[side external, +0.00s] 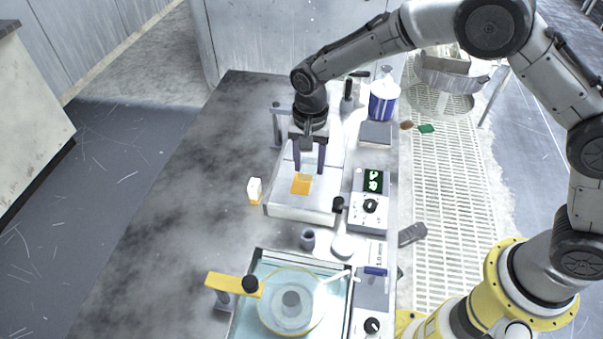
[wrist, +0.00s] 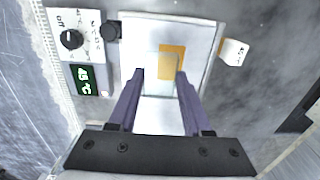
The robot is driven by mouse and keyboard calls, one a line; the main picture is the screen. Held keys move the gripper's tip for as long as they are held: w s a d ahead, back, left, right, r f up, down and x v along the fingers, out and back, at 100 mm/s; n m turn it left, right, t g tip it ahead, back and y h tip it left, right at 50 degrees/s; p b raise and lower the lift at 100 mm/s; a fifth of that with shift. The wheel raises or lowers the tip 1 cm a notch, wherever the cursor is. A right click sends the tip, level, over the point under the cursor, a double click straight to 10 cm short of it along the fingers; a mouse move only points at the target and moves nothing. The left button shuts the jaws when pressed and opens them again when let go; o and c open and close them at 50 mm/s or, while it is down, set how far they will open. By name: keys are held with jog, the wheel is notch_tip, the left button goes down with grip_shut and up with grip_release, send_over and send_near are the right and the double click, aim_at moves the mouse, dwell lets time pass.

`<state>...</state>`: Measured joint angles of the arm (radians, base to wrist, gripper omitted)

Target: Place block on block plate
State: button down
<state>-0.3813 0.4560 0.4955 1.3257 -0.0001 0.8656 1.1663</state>
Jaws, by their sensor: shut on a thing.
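My gripper (side external: 309,168) points down over the pale raised plate (side external: 285,200) and is shut on a clear, glass-like block. The block (wrist: 158,88) shows between the two dark purple fingers in the wrist view. An orange square (side external: 301,185) lies on the plate, just in front of the fingers in the side view. In the wrist view the orange square (wrist: 172,58) is partly covered by the clear block. I cannot tell whether the block touches the plate or hangs slightly above it.
A small white block with an orange base (side external: 254,190) stands left of the plate. A control box with a green display and knob (side external: 370,205) stands at its right. A polishing basin (side external: 290,300) and yellow arm (side external: 232,285) are in front. The bench's left side is clear.

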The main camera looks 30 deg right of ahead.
aim_at(302, 163)
jog(key=shift+w+a+f, duration=0.2)
jog(key=shift+w+f, duration=0.25)
jog(key=shift+f, duration=0.15)
jog(key=shift+w+a+f, duration=0.2)
jog(key=shift+w+f, duration=0.25)
jog(key=shift+f, duration=1.65)
jog(key=shift+f, duration=0.1)
jog(key=shift+c, duration=1.7)
grip_release()
